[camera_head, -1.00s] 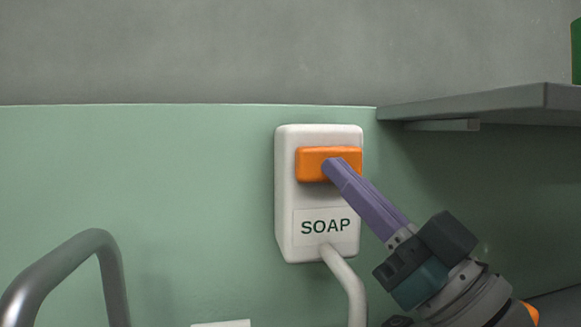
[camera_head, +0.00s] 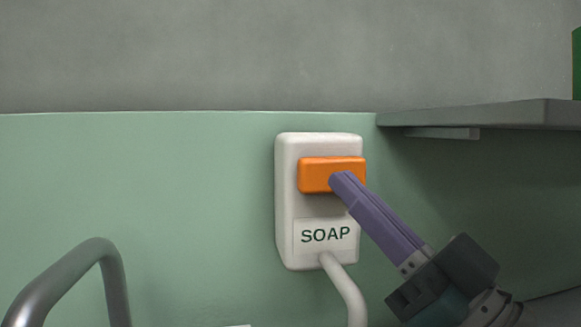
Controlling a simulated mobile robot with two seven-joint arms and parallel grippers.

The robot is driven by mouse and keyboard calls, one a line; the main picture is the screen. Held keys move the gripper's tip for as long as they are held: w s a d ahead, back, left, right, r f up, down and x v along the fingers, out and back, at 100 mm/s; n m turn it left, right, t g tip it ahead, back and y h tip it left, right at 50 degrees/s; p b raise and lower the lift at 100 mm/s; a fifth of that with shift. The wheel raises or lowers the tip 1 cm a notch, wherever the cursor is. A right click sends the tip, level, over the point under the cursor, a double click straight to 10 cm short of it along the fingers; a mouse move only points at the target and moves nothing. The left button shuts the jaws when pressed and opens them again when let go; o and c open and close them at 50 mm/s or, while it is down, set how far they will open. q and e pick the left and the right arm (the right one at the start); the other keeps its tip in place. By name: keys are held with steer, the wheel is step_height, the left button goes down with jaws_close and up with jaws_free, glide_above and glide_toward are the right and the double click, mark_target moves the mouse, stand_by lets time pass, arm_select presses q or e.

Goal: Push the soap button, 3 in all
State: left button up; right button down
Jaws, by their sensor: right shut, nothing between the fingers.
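A white soap dispenser (camera_head: 289,205) marked SOAP is fixed to the green wall. Its orange soap button (camera_head: 314,174) is near the top of its front. My right gripper (camera_head: 342,180) comes in from the lower right with its purple fingers shut and empty. The fingertips are in front of the right part of the button and cover some of it. I cannot tell whether they touch it or stand a little off it. My left gripper is not in view.
A white spout or pipe (camera_head: 344,290) curves down from below the dispenser. A grey metal tube (camera_head: 65,275) bends up at the lower left. A grey shelf (camera_head: 490,114) juts out at the upper right, with a green thing (camera_head: 577,62) at its edge.

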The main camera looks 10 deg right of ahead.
steer(key=shift+s+d+r+p, duration=0.15)
steer(key=shift+s+p, duration=0.8)
steer(key=shift+s, duration=0.5)
steer(key=shift+s+p, duration=0.4)
steer(key=shift+s, duration=0.7)
